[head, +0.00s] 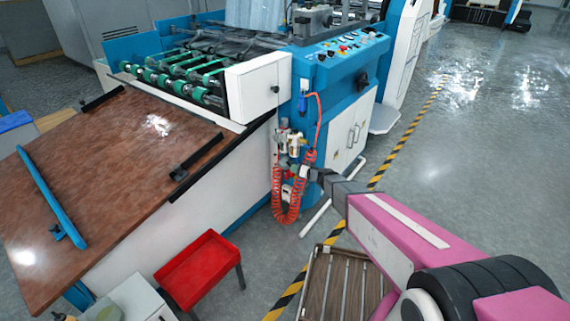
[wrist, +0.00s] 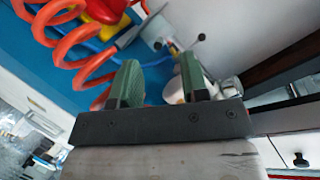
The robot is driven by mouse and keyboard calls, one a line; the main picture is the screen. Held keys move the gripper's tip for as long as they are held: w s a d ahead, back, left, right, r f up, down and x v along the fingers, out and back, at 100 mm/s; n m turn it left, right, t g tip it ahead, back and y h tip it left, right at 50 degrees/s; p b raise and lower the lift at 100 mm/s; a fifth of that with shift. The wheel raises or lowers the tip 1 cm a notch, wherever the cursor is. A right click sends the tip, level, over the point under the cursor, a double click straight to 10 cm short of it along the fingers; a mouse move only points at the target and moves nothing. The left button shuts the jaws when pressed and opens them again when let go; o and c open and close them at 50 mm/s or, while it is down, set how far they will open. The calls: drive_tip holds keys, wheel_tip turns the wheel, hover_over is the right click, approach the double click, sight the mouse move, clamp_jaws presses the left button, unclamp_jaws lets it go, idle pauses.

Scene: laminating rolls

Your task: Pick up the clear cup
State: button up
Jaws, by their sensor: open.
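I cannot make out a clear cup for certain in either view. My gripper (wrist: 161,82) shows in the wrist view with its two green-padded fingers apart and nothing visibly held between them. In the head view my gripper (head: 314,173) is at the end of my pink arm, close to the fittings and red coiled hose on the blue machine's side. A small round greenish thing (head: 106,314) on a white box at the bottom left is cut off by the frame, and I cannot tell what it is.
The red coiled hose (head: 287,202) hangs by my gripper and also shows in the wrist view (wrist: 90,45). A red tray stand (head: 202,270) and a brown slatted pallet (head: 343,285) are on the floor. A sloping brown table (head: 110,175) fills the left. The right floor is open.

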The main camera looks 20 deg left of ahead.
sight(286, 163)
drive_tip(key=x, duration=0.5)
drive_tip(key=shift+w+a, duration=0.15)
drive_tip(key=shift+w, duration=0.4)
drive_tip(key=shift+r, duration=0.1)
clamp_jaws()
